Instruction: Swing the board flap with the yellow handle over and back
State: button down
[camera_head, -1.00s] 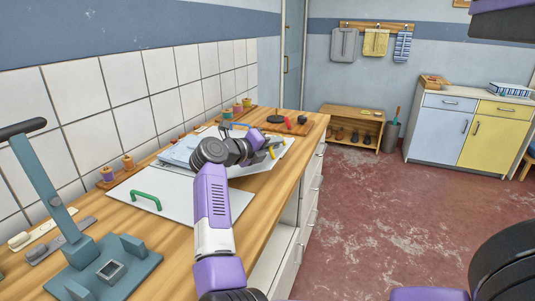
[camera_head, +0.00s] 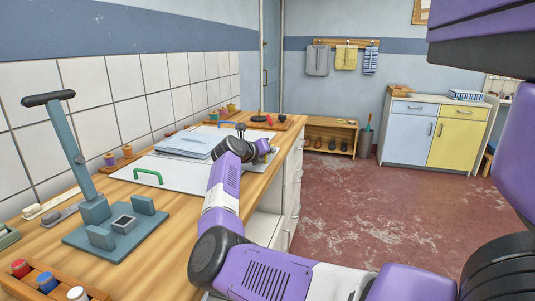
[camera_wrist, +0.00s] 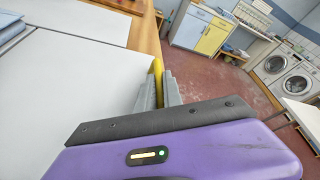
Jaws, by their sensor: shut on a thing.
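My gripper (camera_wrist: 160,94) is shut on the yellow handle (camera_wrist: 157,68) at the edge of a white board flap (camera_wrist: 85,75). In the wrist view the fingers cover the lower part of the handle. In the head view my gripper is at the far right of the white board (camera_head: 178,176), near the counter's front edge, and my wrist hides most of the handle. The flap's exact tilt is hard to tell. The board also bears a green handle (camera_head: 148,175) at its near left and a folded pale blue cloth (camera_head: 185,146).
A blue-grey lever press (camera_head: 115,228) and a wooden tray of spools (camera_head: 50,285) stand on the near counter. Thread spools line the tiled wall. A blue and yellow cabinet (camera_head: 433,130) stands at the back right. The red floor (camera_head: 340,205) beside the counter is clear.

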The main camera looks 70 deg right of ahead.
aim_at(258, 167)
jog(key=shift+f, duration=0.3)
jog(key=c, duration=1.8)
grip_release()
jog(key=shift+o, duration=0.2)
jog(key=shift+r, duration=0.1)
jog(key=shift+a+r, duration=0.1)
jog(key=shift+a, duration=0.05)
jog(key=p+v, duration=0.1)
jog(key=v, duration=0.6)
jog(key=shift+a+r, duration=0.1)
jog(key=shift+a, duration=0.1)
jog(key=shift+r, duration=0.1)
